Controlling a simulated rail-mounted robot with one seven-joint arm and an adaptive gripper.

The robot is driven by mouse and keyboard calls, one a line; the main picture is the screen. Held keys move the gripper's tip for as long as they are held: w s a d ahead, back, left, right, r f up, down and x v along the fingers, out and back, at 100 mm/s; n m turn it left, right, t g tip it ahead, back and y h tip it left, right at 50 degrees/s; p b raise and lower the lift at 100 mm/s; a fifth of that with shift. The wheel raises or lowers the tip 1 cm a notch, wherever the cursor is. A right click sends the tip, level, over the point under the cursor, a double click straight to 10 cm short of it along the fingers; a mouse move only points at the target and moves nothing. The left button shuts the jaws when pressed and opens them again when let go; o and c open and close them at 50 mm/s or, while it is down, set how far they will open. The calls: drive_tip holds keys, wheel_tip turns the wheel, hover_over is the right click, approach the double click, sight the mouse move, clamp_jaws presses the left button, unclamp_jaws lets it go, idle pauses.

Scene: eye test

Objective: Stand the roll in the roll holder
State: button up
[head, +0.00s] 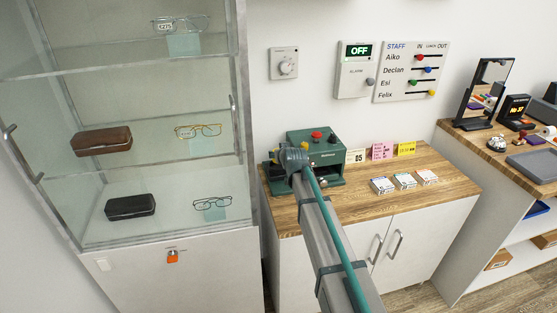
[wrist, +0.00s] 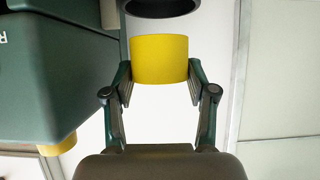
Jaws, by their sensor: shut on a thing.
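A yellow roll (wrist: 160,54) sits between the two fingers of my gripper (wrist: 160,76) in the wrist view. The fingers press on its two sides. A dark round rim (wrist: 158,8) shows at the top edge of the wrist view, just beyond the roll, with a narrow gap in the picture between them. It may be the roll holder; most of it is cut off. In the head view my own arm hides the gripper's fingers and the roll, beside the green machine (head: 325,146) on the wooden counter (head: 440,184).
The green machine's body (wrist: 50,75) fills the left of the wrist view, close to my gripper. Small boxes (head: 404,180) lie to the right on the counter. A glass cabinet (head: 240,190) with spectacles stands to the left. Some bare counter lies between.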

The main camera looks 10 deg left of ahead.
drive_tip(key=shift+w+a+f, duration=0.2)
drive_tip(key=shift+w+f, duration=0.05)
drive_tip(key=shift+f, duration=0.05)
wheel_tip(320, 180, down, 3)
drive_tip(key=shift+w+a+r+p, duration=0.1)
drive_tip(key=shift+w+p, duration=0.05)
drive_tip(key=shift+p, duration=0.55)
drive_tip(key=shift+f, duration=0.4)
drive_tip(key=shift+f, duration=0.1)
drive_tip(key=o, duration=0.9)
drive_tip(key=b+v, duration=0.2)
drive_tip(key=v, duration=1)
